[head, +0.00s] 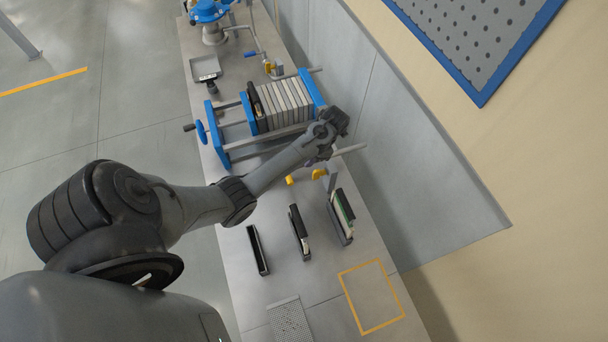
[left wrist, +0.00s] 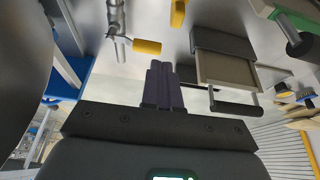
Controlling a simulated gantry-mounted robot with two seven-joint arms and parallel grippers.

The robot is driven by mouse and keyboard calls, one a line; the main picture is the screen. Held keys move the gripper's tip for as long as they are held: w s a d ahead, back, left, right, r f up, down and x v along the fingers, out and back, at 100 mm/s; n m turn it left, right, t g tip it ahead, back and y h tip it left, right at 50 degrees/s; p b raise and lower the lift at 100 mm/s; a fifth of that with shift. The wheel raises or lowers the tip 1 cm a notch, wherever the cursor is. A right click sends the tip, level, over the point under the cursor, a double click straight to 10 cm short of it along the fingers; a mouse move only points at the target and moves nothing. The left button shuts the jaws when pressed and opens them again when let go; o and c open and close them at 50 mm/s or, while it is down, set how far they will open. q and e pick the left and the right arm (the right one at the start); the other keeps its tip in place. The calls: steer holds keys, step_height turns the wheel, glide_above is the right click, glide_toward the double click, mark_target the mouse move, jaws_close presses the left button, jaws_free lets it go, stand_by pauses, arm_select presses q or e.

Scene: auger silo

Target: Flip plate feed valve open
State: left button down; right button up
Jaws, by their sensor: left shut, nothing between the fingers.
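A metal pipe valve (head: 332,176) stands on the bench beside the plate press, with a yellow handle (head: 318,173) by it. In the left wrist view the pipe (left wrist: 115,22) is upper left, and a yellow-sleeved handle (left wrist: 147,47) sticks out from it sideways. Another yellow piece (head: 290,180) lies close by in the head view. My left gripper (head: 309,162) is mostly hidden under my wrist. In the left wrist view its dark purple fingers (left wrist: 162,85) are shut and empty, just beside the yellow handle; contact cannot be told. My right gripper is not in view.
The blue-framed press (head: 223,145) with several grey plates (head: 284,104) stands behind my wrist. Narrow black holders (head: 258,250) stand nearer. A perforated tray (head: 290,322) and a yellow-outlined clear area (head: 371,297) are at the front. A grey wall (head: 400,150) borders the right.

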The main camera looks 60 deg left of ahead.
arm_select(q)
steer(key=shift+s+f, duration=0.1)
steer(key=p+x, duration=0.1)
steer(key=x, duration=0.9)
stand_by(0.3)
